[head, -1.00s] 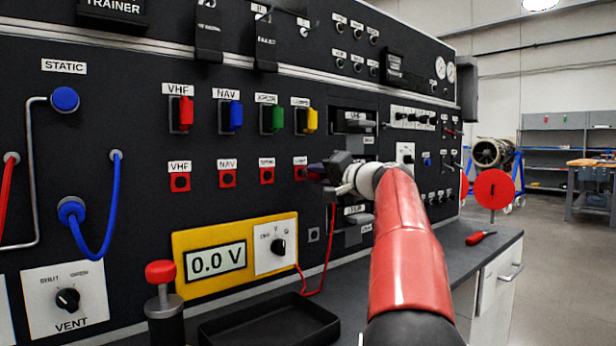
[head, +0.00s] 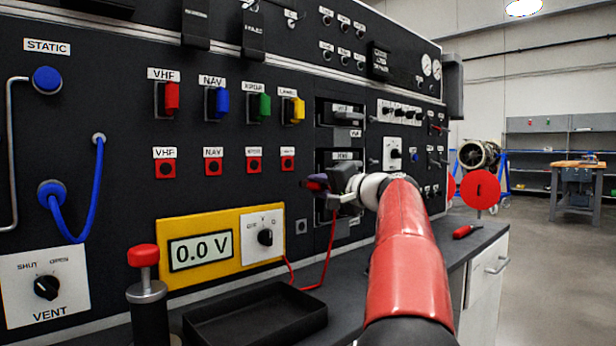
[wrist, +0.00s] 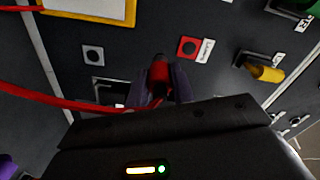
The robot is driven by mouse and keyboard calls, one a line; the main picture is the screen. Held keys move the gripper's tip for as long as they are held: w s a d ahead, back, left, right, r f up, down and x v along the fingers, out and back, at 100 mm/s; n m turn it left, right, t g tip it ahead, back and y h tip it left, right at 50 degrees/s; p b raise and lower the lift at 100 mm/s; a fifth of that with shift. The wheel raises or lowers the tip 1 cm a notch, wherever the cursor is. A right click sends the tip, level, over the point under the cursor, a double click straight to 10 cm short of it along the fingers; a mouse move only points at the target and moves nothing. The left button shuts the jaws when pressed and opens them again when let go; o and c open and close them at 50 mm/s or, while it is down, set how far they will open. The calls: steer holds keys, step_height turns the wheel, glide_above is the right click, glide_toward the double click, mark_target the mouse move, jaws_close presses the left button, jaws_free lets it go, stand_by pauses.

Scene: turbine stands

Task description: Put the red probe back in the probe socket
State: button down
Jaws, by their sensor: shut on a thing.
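My gripper (head: 317,184) is shut on the red probe, in front of the black panel, right of and a little below the fourth red test socket (head: 288,163). In the wrist view the red probe (wrist: 160,70) stands between the dark fingers (wrist: 162,82), pointing toward the panel. Its tip is hard to make out. The red lead (head: 329,250) hangs from my gripper down to the yellow meter (head: 172,262), which reads 0.0 V. The grey-framed probe socket (head: 302,227) is empty, below and left of my gripper; it also shows in the wrist view (wrist: 93,54).
Coloured switch levers (head: 240,104) stick out above the red sockets. A black tray (head: 255,322) and a red-topped post (head: 144,255) stand on the bench below. A red-handled tool (head: 466,231) lies at the bench's right end.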

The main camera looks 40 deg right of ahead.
steer(key=s+d+f+m+b, duration=0.25)
steer(key=f+b, duration=0.25)
steer(key=f, duration=0.7)
steer(key=shift+m, duration=0.35)
steer(key=shift+w+d+p, duration=0.2)
steer(key=shift+w+p, duration=1)
steer(key=shift+w, duration=1.35)
steer(key=shift+w, duration=0.75)
steer(key=shift+w+a, duration=0.1)
steer(key=shift+w, duration=0.25)
